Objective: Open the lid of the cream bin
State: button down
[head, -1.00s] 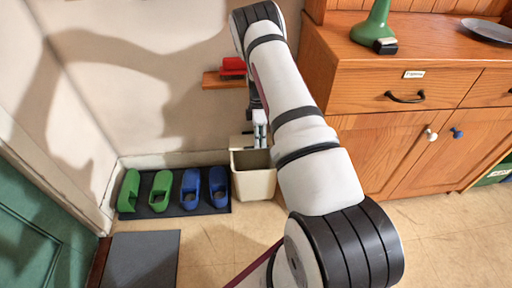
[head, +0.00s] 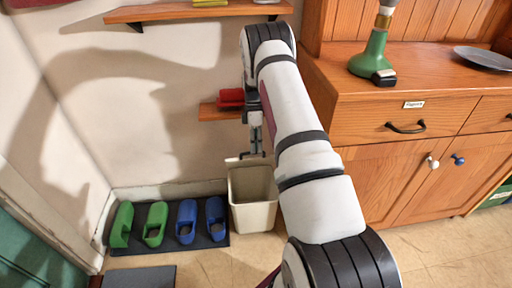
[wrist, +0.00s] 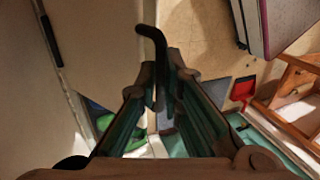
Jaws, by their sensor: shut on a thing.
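The cream bin (head: 253,217) stands on the floor against the wall, beside the shoe mat. Its mouth faces up and the inside shows. A narrow pale edge at its back, perhaps the lid, lies just below my gripper (head: 255,149); the arm partly hides this spot. In the wrist view my gripper (wrist: 160,92) has its fingers close together around a dark, curved bar (wrist: 150,42), which looks like a handle. Whether it belongs to the lid cannot be seen clearly.
Green and blue shoes lie on a dark mat (head: 172,245) left of the bin. A wooden cabinet (head: 400,110) stands at the right. A small wall shelf (head: 212,113) with a red object (head: 230,98) is close to my gripper; a longer shelf (head: 200,13) is above.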

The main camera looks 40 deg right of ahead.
jog(key=shift+w+d+f, duration=0.1)
jog(key=shift+w+f, duration=0.25)
jog(key=shift+f, duration=0.1)
jog(key=c, duration=1.7)
grip_release()
jog(key=shift+f, duration=0.15)
jog(key=v, duration=1.2)
jog(key=shift+s, duration=0.1)
jog(key=shift+c, duration=0.5)
